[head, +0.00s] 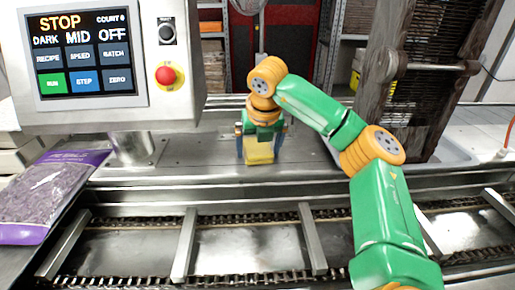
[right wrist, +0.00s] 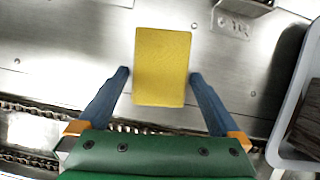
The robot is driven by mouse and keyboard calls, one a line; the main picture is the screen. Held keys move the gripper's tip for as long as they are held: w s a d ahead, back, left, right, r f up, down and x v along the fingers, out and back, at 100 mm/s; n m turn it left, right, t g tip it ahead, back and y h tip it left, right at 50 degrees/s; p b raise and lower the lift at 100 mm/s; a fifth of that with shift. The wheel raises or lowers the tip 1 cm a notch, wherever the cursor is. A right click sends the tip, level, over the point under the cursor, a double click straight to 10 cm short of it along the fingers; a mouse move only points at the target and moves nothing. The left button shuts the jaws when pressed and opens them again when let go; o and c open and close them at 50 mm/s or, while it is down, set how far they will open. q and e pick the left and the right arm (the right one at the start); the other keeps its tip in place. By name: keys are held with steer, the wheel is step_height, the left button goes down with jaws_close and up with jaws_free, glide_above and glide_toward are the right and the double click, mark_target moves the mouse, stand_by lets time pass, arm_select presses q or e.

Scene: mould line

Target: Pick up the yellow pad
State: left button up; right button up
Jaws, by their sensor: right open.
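The yellow pad (head: 259,153) lies on the flat metal ledge behind the conveyor, below my right gripper. In the right wrist view the yellow pad (right wrist: 162,66) is a plain rectangle whose near part lies between the two blue fingers. My right gripper (head: 261,158) is open, with one finger on each side of the pad. In the right wrist view the gripper (right wrist: 160,75) shows a gap between each finger and the pad. I cannot tell how high the fingertips are above the ledge. My left gripper is not in view.
A control panel (head: 92,110) with a screen and a red button (head: 166,75) stands at the left. A purple bag (head: 45,195) lies at the left front. The chain conveyor (head: 250,245) with metal crossbars runs across the front. A dark slatted rack (head: 425,75) stands at the right.

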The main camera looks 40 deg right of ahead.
mark_target(256, 147)
steer(key=shift+s+a+r, duration=0.2)
steer(key=shift+a, duration=0.05)
steer(key=c, duration=0.9)
steer(key=shift+c, duration=1.1)
steer(key=shift+w+d, duration=0.1)
step_height(256, 147, up, 3)
steer(key=shift+r+b, duration=0.1)
steer(key=shift+b, duration=0.35)
steer(key=s+a+r+p, duration=0.1)
steer(key=s+a+r, duration=0.5)
steer(key=a+r, duration=0.3)
steer(key=a, duration=0.3)
steer(key=shift+s+a+r, duration=0.15)
steer(key=shift+s+r, duration=0.2)
steer(key=shift+s, duration=0.05)
